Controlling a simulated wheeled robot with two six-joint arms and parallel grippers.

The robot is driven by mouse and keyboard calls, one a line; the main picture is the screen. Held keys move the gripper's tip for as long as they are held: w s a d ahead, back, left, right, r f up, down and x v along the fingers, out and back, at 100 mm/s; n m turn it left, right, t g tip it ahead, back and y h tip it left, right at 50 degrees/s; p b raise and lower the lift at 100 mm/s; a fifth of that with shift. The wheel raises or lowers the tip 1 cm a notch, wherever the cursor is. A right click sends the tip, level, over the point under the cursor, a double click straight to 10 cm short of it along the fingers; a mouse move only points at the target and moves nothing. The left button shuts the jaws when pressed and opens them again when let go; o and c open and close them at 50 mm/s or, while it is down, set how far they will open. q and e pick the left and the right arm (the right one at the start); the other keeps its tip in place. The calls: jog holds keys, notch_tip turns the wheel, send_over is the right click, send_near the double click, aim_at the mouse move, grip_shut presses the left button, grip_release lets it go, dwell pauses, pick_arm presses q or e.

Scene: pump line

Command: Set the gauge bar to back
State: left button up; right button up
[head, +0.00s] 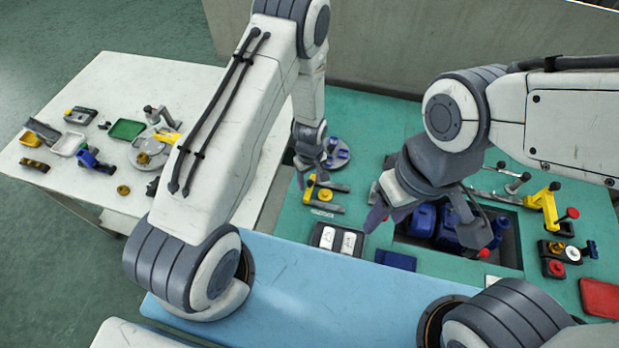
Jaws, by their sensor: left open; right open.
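I cannot tell for certain which part is the gauge bar. A dark box with two white dial faces (336,240) sits at the front of the green bench. To the right of my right gripper, a yellow bar with a red knob (545,206) stands by the recess, and a grey bar with dark knobs (492,196) lies behind it. My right gripper (424,228) is open above the recess's left part, its fingers spread and pointing down; it hides part of the recess. My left gripper (310,172) is open, over the back left of the bench, beside a round grey plate (338,158).
Blue pump parts (447,226) lie in the dark recess. A yellow and grey clamp (322,195) is left of it. A red block (600,298) and a red-button box (553,260) are at right. The white table (100,190) holds trays and small parts.

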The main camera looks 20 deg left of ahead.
pick_arm(q)
grip_shut()
dwell(1.4)
